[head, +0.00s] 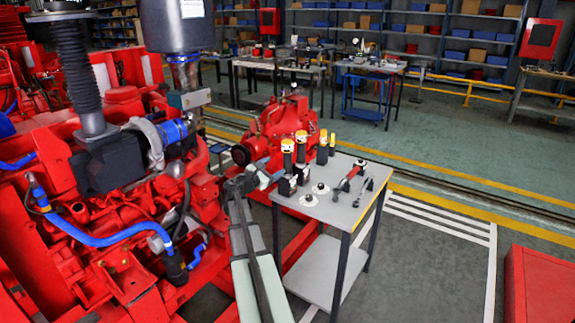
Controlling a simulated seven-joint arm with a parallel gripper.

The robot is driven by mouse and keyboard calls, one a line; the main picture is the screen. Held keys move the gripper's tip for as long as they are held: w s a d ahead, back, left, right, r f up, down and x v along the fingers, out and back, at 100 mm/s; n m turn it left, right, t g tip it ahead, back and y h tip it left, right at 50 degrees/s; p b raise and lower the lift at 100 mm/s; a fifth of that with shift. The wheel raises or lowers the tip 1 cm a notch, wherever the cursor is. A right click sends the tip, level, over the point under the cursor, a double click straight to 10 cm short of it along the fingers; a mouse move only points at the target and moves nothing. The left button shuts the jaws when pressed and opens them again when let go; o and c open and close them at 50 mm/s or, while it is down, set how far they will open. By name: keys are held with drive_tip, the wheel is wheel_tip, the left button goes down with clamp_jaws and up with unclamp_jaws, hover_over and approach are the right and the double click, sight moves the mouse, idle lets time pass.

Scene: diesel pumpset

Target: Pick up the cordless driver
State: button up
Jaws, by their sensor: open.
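A small grey-topped table (345,207) stands right of the red engine. Several upright black tools with yellow tops stand at its left and back. The front-left one (288,162), on a thick black base, could be the cordless driver; a similar one (301,148) stands just behind it. A red-and-black tool (349,179) lies on the right half of the tabletop. At this size I cannot tell for sure which is the driver. My gripper (262,178) is at the table's left side, left of the upright tools, apart from them, open and empty.
Two small pale discs with dark knobs (309,199) sit on the tabletop near the front, and a small dark tool (369,185) lies at the right. The red engine (110,200) crowds the left, close to my arm. Floor right of the table is clear up to a red cabinet (540,290).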

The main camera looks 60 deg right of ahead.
sight(290, 153)
drive_tip(key=d+n, duration=0.1)
drive_tip(key=d, duration=0.3)
drive_tip(key=d+n, duration=0.2)
drive_tip(key=d, duration=0.3)
drive_tip(key=w+d+n, duration=0.1)
drive_tip(key=d+n, duration=0.1)
drive_tip(key=d, duration=0.3)
drive_tip(key=shift+r+t, duration=0.1)
drive_tip(key=shift+t, duration=0.2)
drive_tip(key=shift+a, duration=0.1)
drive_tip(key=shift+c, duration=0.2)
clamp_jaws()
idle(0.4)
